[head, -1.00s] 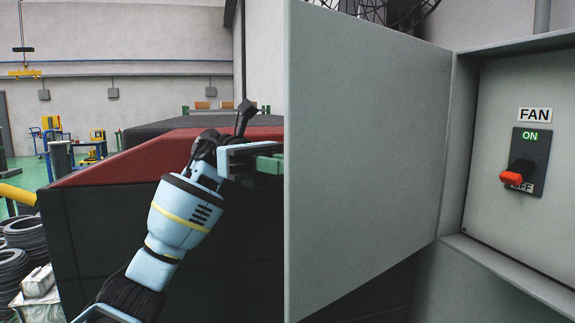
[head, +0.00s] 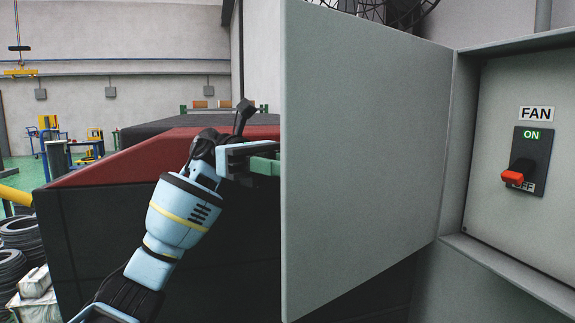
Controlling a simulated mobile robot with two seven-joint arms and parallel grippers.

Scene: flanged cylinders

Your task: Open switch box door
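The switch box (head: 500,207) stands at the right with its grey door (head: 365,160) swung wide open toward the left, hinged at the box's left edge. Inside the box is a dark switch plate with a red handle (head: 516,175), under a FAN label. My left gripper (head: 262,158) is at the door's free left edge. Its fingertips are hidden behind the door, so I cannot see whether it is open or shut or whether it touches the door. My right gripper is not in view.
A large black block with a red top (head: 150,160) stands behind my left arm. Coiled cables (head: 20,240) lie at the lower left. A fan guard (head: 395,12) shows above the door. Open green floor lies at the far left.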

